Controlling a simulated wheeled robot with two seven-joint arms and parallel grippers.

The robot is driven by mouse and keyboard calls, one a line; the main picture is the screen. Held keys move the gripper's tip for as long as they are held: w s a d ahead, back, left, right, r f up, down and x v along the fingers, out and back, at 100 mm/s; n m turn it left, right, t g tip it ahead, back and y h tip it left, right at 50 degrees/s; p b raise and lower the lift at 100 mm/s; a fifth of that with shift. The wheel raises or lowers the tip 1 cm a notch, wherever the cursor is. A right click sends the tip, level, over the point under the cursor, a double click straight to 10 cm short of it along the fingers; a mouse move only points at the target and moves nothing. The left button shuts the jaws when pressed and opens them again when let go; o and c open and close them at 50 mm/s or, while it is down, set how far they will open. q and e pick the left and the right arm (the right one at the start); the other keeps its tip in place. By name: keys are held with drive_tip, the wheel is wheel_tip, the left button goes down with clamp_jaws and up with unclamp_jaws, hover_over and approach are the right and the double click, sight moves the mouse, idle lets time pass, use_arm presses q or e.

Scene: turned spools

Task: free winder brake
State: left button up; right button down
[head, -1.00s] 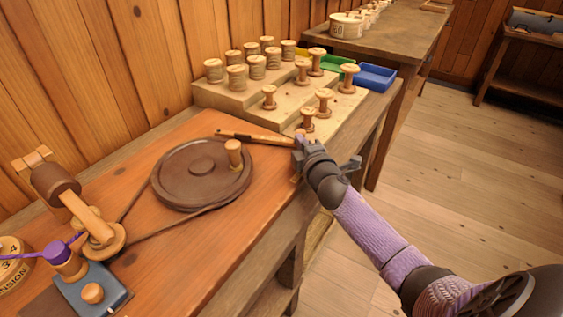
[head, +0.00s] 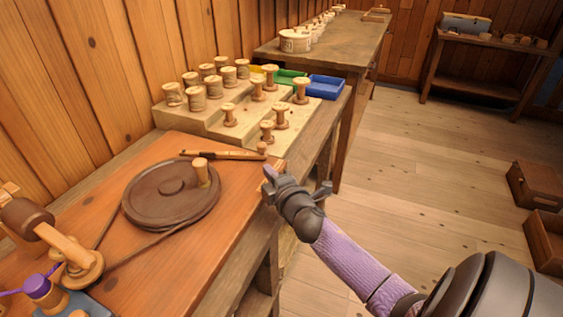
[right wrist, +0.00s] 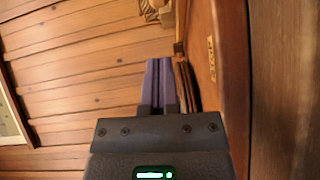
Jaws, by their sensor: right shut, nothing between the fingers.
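The winder's dark brown wheel (head: 150,212) lies flat on the orange-brown bench, with an upright wooden handle (head: 202,175) near its rim. My left gripper is out of view.
A stepped wooden rack (head: 190,118) with several spools stands behind the lever. Blue (head: 325,88) and green trays (head: 290,77) are beyond it.

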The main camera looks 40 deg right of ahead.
drive_tip(key=p+v, duration=0.1)
drive_tip(key=v, duration=0.3)
drive_tip(key=shift+s+r, duration=0.1)
drive_tip(key=shift+s, duration=0.2)
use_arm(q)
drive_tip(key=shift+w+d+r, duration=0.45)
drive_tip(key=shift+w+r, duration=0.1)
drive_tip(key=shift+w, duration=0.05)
use_arm(e)
drive_tip(key=shift+s, duration=0.4)
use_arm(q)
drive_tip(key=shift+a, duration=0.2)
